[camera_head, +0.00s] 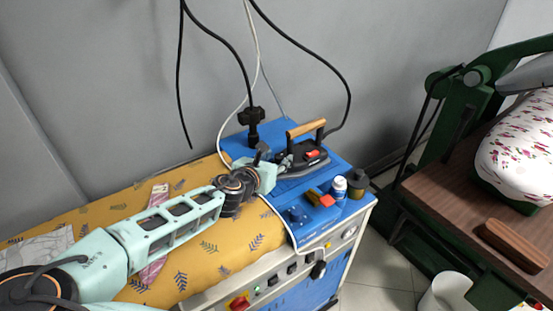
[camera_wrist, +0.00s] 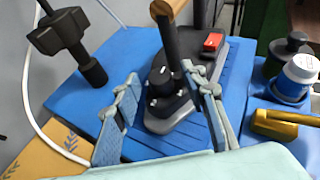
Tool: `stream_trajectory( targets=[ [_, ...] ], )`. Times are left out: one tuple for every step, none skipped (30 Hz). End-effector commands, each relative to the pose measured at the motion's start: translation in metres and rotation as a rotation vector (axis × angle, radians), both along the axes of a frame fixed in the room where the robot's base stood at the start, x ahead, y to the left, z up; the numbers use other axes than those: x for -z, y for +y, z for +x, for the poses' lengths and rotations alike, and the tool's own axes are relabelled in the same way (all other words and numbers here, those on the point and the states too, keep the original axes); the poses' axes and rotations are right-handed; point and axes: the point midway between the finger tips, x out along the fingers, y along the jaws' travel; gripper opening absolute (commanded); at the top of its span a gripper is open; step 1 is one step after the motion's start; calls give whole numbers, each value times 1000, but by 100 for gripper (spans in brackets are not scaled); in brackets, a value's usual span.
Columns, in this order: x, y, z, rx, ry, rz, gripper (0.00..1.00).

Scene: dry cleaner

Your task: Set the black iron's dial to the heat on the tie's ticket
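The black iron (camera_head: 303,157) with a wooden handle and a red part stands on the blue top of the ironing station. My gripper (camera_head: 284,163) is at the dial end of the iron. In the wrist view its fingers (camera_wrist: 163,76) are open on either side of the dial, with visible gaps. A pink patterned strip, apparently the tie (camera_head: 158,194), lies on the yellow board, partly hidden under my arm. I cannot make out its ticket.
A white-capped bottle (camera_head: 338,187), a dark jar (camera_head: 357,183) and a brass-coloured brush-like item (camera_head: 319,197) stand right of the iron. A black upright post (camera_head: 252,122) and hanging cables are behind. A green press (camera_head: 470,95) stands at right.

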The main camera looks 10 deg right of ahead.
Motion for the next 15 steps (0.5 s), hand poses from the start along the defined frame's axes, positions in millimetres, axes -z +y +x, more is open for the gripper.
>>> stream_trajectory(
  targets=[
    [0,0,1,0,0,0,39],
    [0,0,1,-1,0,0,39],
    [1,0,1,-1,0,0,39],
    [0,0,1,-1,0,0,39],
    [0,0,1,-1,0,0,39],
    [0,0,1,-1,0,0,39],
    [0,0,1,-1,0,0,39],
    [0,0,1,-1,0,0,37],
    [0,0,1,-1,0,0,32],
    [0,0,0,-1,0,0,29],
    [0,0,0,-1,0,0,26],
    [0,0,0,-1,0,0,21],
    [0,0,0,-1,0,0,18],
    [0,0,0,-1,0,0,15],
    [0,0,0,0,0,0,10]
  ],
)
